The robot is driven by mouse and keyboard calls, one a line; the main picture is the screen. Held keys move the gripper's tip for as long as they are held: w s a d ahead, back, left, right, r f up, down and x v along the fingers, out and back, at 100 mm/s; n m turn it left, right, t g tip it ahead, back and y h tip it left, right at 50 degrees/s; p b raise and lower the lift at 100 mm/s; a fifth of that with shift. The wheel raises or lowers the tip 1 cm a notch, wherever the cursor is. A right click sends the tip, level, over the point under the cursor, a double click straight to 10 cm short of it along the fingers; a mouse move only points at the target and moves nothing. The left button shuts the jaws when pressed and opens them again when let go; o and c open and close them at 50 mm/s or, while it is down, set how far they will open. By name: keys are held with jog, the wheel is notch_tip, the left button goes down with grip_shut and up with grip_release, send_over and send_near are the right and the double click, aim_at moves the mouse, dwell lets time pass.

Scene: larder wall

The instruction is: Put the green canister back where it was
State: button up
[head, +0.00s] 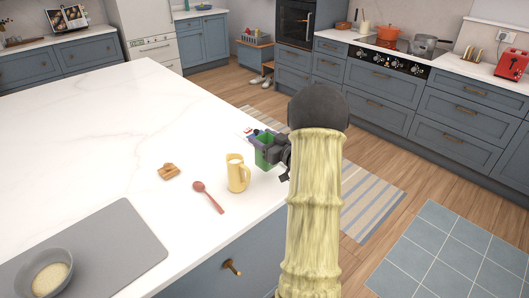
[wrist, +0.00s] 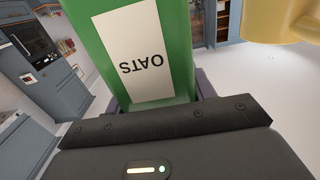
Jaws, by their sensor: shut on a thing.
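The green canister (head: 263,158) is at the right edge of the white island top, partly hidden by my gripper (head: 268,143). My gripper is shut on it from the right. In the wrist view the canister (wrist: 181,45) fills the upper middle, close up, with a white label reading OATS upside down in the picture. I cannot tell whether its base touches the worktop.
A cream-yellow jug (head: 237,174) stands just left of the canister. A red spoon (head: 208,197), a small brown item (head: 169,171), a grey mat (head: 118,238) and a bowl (head: 46,272) lie further left. The island's (head: 105,120) far left part is clear.

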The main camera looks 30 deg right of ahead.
jog(key=shift+w+f, duration=0.1)
jog(key=shift+f, duration=0.15)
jog(key=shift+a, duration=0.15)
jog(key=shift+s+d+f, duration=0.15)
jog(key=shift+f, duration=0.8)
jog(key=shift+s+d+f, duration=0.1)
jog(key=shift+f, duration=0.8)
jog(key=shift+a, duration=0.1)
jog(key=shift+f, duration=0.2)
jog(key=o, duration=1.6)
jog(key=shift+c, duration=0.2)
jog(key=shift+r, duration=0.1)
